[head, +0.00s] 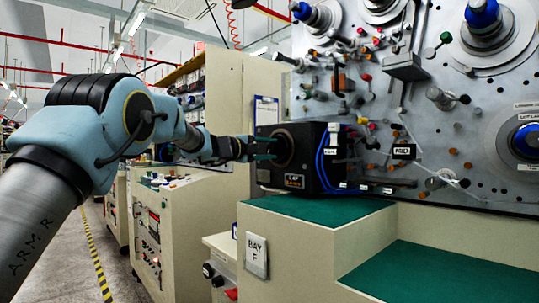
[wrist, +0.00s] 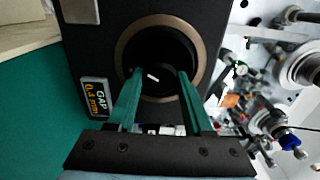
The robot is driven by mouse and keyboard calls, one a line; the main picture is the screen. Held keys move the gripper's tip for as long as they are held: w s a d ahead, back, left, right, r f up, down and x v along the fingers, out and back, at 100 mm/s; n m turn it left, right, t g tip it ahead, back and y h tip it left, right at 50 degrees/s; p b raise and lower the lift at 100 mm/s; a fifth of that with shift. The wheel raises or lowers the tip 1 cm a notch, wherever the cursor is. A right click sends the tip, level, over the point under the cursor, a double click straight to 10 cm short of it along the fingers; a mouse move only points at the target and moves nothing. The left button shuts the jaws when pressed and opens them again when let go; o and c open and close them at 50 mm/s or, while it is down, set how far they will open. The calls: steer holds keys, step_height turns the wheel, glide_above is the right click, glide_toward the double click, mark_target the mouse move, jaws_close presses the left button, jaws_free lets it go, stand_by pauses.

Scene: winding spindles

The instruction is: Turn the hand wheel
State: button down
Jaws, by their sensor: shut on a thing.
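A black box (head: 318,150) with a "GAP" label sits on the green-topped bench against the machine panel. The hand wheel (wrist: 160,52) is the dark round knob inside a bronze ring on the box's face, with a short white mark on it. In the head view the hand wheel (head: 285,149) faces left, toward my arm. My gripper (wrist: 160,75) has green fingers, one on each side of the white-marked part, and is shut on the wheel. In the head view my gripper (head: 265,148) reaches the box face from the left. The fingers partly cover the wheel's lower part.
The tall panel (head: 450,130) right of the box carries spindles, pegs and blue-capped hubs. The green bench top (head: 320,208) is clear in front of the box. A control cabinet (head: 165,235) stands at the left.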

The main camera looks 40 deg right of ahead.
steer(key=shift+f+m, duration=0.1)
steer(key=shift+m, duration=0.2)
steer(key=shift+c, duration=1.5)
jaws_free()
steer(key=a+b, duration=0.3)
steer(key=a, duration=0.8)
steer(key=shift+w, duration=0.35)
